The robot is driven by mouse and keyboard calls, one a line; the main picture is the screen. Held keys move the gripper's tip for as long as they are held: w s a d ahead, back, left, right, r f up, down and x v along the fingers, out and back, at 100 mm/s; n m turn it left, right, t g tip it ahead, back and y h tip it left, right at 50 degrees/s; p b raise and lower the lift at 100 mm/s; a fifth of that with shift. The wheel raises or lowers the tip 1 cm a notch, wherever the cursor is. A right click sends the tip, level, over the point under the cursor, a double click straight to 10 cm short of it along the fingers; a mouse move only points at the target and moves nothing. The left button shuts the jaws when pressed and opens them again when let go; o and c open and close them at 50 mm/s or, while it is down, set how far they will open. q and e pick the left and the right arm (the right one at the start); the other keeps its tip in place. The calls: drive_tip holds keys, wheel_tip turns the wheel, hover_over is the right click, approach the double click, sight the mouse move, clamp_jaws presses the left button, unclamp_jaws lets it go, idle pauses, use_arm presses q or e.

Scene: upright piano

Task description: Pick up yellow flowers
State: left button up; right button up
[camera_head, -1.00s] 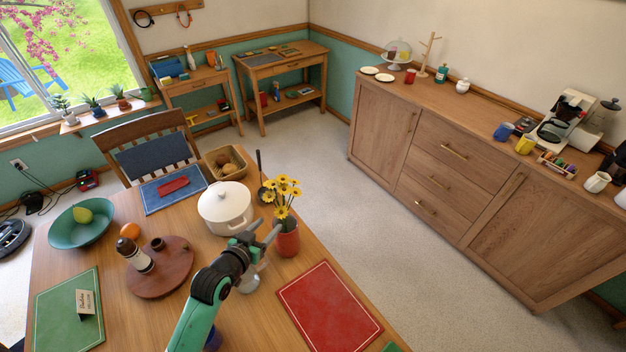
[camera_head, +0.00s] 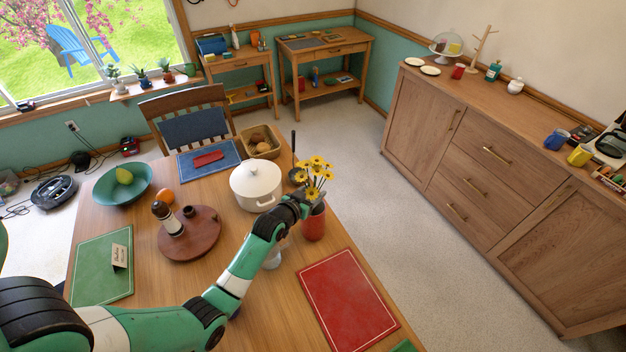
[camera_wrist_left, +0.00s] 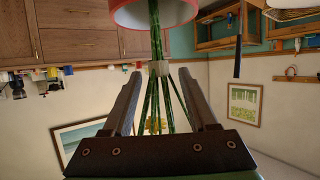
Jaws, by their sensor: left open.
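The yellow flowers (camera_head: 316,178) stand on green stems in a red vase (camera_head: 314,226) near the table's right edge. My left gripper (camera_head: 306,200) is just below the blooms and above the vase rim. In the left wrist view, which looks upside down, the red vase (camera_wrist_left: 152,12) is at the top. The green stems (camera_wrist_left: 156,45) run between the two fingers of my left gripper (camera_wrist_left: 160,74), which are apart on either side of them. Most blooms are hidden there behind the gripper's base. My right gripper is not in view.
A white lidded pot (camera_head: 256,188) stands close left of the vase. A red placemat (camera_head: 347,298) lies in front of it. A round wooden board (camera_head: 190,240) with a bottle (camera_head: 168,218) is further left. A clear glass base shows beneath my forearm.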

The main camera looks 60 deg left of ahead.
use_arm(q)
clamp_jaws()
idle(0.3)
